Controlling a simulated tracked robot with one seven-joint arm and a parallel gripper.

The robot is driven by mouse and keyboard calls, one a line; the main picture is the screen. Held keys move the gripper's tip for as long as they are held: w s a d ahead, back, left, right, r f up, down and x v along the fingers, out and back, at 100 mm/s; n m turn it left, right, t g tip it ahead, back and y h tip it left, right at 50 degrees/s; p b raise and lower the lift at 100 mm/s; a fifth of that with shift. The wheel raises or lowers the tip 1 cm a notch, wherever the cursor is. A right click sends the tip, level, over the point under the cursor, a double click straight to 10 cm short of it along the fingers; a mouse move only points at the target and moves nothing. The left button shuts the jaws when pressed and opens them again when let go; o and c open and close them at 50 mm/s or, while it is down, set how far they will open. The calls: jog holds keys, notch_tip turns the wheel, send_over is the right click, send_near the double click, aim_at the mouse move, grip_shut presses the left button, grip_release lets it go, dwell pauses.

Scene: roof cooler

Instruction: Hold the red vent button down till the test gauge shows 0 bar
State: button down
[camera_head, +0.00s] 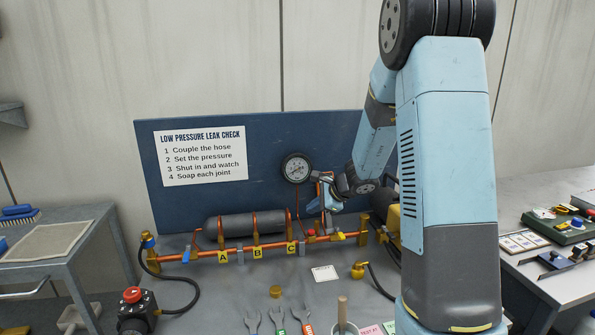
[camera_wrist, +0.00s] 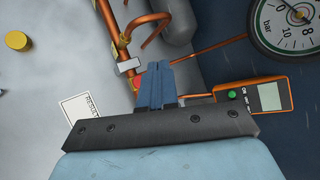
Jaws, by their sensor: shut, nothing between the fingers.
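The round test gauge (camera_head: 296,168), with a white face and dark rim, is on the blue board. It is cut off at the top right of the wrist view (camera_wrist: 288,28), marked bar; I cannot read its needle surely. A small red part (camera_head: 311,232), seemingly the vent button, is on the copper pipework right of label C. In the wrist view a bit of red (camera_wrist: 137,83) shows just left of my fingers, which partly cover it. My gripper (camera_head: 312,208) is shut and empty, its blue fingertips (camera_wrist: 160,66) close to the red; I cannot tell whether they touch.
An orange meter (camera_wrist: 262,97) with a green button is right of my fingers. A grey cylinder (camera_head: 240,226) lies behind the copper pipe with yellow labels. A box with a large red button (camera_head: 132,294) stands front left. Wrenches (camera_head: 279,318) and a white card (camera_head: 325,273) lie in front.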

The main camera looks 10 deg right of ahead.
aim_at(311, 232)
dwell(0.4)
notch_tip(311, 232, up, 4)
jog(key=n, duration=1.6)
jog(key=shift+w+d+f+n+t+h, duration=0.1)
jog(key=shift+f+n+t+h, duration=0.05)
jog(key=shift+n+t+h, duration=0.2)
jog(key=shift+f, duration=4.4)
jog(key=shift+f, duration=0.35)
